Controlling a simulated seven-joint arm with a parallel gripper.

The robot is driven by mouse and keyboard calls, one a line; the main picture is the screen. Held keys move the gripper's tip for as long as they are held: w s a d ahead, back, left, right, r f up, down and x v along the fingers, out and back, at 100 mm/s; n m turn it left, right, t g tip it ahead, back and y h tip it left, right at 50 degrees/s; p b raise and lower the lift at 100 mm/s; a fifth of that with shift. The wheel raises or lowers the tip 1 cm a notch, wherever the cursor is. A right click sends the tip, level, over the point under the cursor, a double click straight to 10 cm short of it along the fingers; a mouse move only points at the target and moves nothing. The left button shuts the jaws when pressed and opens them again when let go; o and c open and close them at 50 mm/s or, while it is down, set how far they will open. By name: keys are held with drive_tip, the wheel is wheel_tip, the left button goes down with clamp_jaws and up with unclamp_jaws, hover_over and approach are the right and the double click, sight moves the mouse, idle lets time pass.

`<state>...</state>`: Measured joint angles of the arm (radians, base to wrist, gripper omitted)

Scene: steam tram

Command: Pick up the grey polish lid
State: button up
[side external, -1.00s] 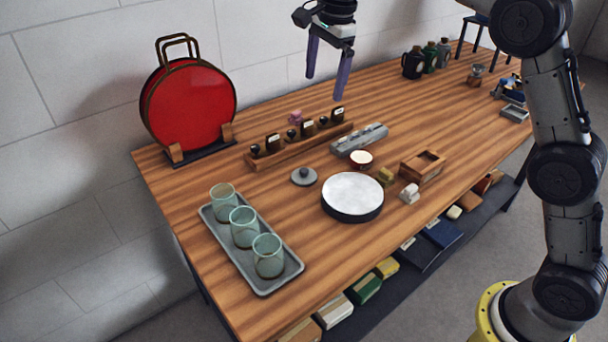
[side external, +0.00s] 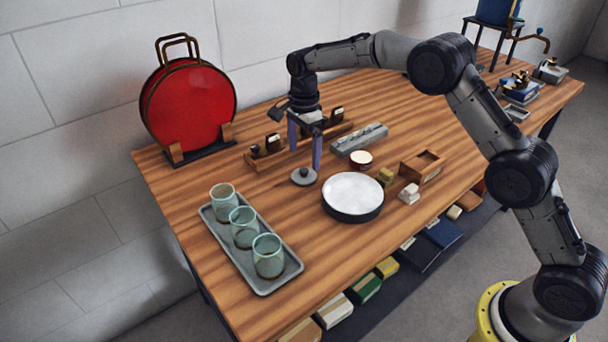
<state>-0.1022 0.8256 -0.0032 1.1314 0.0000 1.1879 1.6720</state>
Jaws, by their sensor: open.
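The grey polish lid (side external: 304,177) is a small round disc with a knob on top. It lies flat on the wooden table, left of the round white-topped tin. My gripper (side external: 305,160) points down just above and behind the lid, its two purple fingers apart. One finger is near the lid's right side and the other is to its upper left. I cannot tell whether either finger touches the lid. Nothing shows between the fingers.
The round white-topped tin (side external: 352,194) stands close right of the lid. A wooden rack (side external: 262,164) is behind, partly hidden by my gripper. A grey tray (side external: 284,283) with glasses is at front left.

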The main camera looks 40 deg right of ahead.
sight(304, 169)
drive_tip(key=shift+s+f, duration=0.15)
drive_tip(key=shift+f, duration=2.6)
drive_tip(key=c, duration=1)
drive_tip(key=shift+c, duration=0.2)
drive_tip(key=shift+r, duration=0.15)
